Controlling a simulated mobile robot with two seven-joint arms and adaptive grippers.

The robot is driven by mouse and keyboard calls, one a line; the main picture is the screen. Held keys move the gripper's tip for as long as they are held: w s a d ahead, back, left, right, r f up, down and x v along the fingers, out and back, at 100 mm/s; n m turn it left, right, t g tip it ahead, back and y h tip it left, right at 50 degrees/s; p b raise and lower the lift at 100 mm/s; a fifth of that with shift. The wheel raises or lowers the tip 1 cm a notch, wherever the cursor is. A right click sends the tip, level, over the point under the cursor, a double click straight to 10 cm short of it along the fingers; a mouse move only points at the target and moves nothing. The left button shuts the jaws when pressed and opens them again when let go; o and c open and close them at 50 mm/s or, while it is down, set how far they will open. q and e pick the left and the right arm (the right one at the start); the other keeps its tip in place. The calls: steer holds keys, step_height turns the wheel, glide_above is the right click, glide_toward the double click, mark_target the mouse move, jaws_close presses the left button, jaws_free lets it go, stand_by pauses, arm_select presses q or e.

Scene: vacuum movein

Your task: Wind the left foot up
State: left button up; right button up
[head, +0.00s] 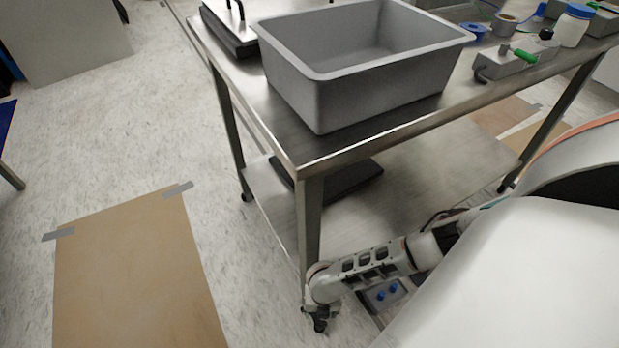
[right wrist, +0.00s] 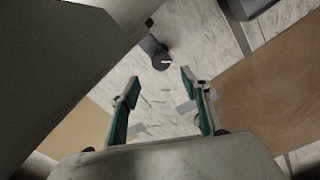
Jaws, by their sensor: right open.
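A steel table (head: 285,135) stands in the middle of the head view, with its near leg (head: 309,225) running down to the floor. In the right wrist view my right gripper (right wrist: 160,82) is open and empty, with green-lined fingers. A dark round foot-like part (right wrist: 160,56) with a small light mark lies beyond the fingertips, apart from them. I cannot tell for certain which foot it is. My left gripper is not in view.
A grey bin (head: 360,85) sits on the tabletop, with tools and a white bottle (head: 572,26) at the right. A lower shelf (head: 400,205) spans the legs. A brown taped sheet (head: 130,275) lies on the floor at the left; bare floor (head: 130,110) lies behind it.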

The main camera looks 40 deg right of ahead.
mark_target(322, 321)
steer(key=shift+d+f, duration=0.25)
steer(key=shift+f, duration=0.45)
steer(key=f+b, duration=0.1)
steer(key=f, duration=0.1)
steer(key=f+b, duration=0.1)
steer(key=f, duration=0.1)
steer(key=f+b, duration=0.1)
steer(key=f, duration=0.1)
steer(key=shift+s, duration=0.25)
steer(key=shift+w+f+b, duration=0.25)
steer(key=shift+f+b, duration=0.15)
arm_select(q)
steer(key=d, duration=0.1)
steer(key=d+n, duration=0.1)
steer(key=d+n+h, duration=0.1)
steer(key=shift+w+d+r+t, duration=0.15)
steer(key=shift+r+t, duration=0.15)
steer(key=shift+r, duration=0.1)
arm_select(e)
steer(key=shift+w, duration=0.1)
steer(key=shift+r, duration=0.1)
steer(key=c, duration=1.1)
